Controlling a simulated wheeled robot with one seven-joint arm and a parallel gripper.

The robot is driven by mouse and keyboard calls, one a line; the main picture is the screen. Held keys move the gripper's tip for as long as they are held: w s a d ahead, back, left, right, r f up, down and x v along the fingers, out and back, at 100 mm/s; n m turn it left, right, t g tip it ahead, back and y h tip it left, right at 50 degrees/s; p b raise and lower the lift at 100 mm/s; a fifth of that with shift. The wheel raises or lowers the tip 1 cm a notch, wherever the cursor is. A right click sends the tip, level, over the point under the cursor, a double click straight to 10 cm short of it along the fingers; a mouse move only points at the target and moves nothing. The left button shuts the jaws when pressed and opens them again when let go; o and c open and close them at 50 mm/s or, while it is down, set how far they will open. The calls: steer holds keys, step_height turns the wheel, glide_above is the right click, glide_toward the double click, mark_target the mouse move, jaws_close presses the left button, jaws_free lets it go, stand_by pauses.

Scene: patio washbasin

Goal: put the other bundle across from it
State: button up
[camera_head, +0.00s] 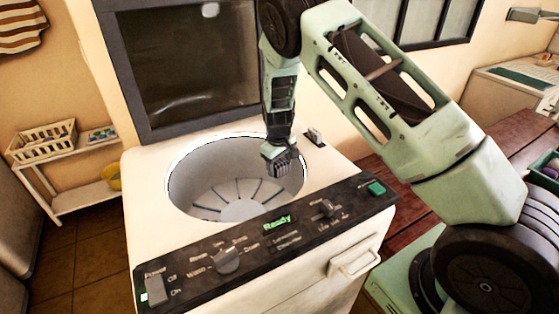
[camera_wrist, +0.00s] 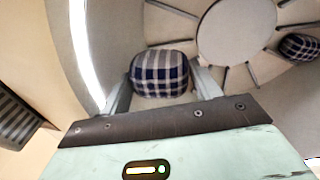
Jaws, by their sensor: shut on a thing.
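My gripper (camera_head: 278,150) points down into the open drum (camera_head: 240,190) of a white top-loading washing machine (camera_head: 150,190), at the drum's back right in the head view. In the wrist view its two fingers are shut on a blue-and-white plaid bundle (camera_wrist: 160,72). The held bundle is close to the drum's side wall. Another dark plaid bundle (camera_wrist: 298,47) lies in the drum at the right edge of the wrist view, beyond the round centre plate (camera_wrist: 236,32). The head view does not show that second bundle. Whether the held bundle touches the drum floor I cannot tell.
The lid (camera_head: 180,60) stands open behind the drum. The front control panel (camera_head: 270,235) reads "Ready". A shelf (camera_head: 70,190) with a white basket (camera_head: 42,140) stands at left. A dark red wooden surface (camera_head: 500,145) lies at right. The drum floor between the bundles is clear.

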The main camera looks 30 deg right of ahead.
step_height(320, 180, down, 14)
steer(key=b, duration=0.8)
steer(key=shift+b, duration=0.35)
steer(key=o, duration=1.2)
steer(key=r, duration=0.5)
steer(key=s+a+r+b, duration=0.1)
steer(key=r, duration=0.5)
steer(key=s+a+r, duration=0.1)
steer(key=r, duration=0.5)
steer(key=shift+s+b, duration=0.15)
steer(key=shift+b, duration=0.2)
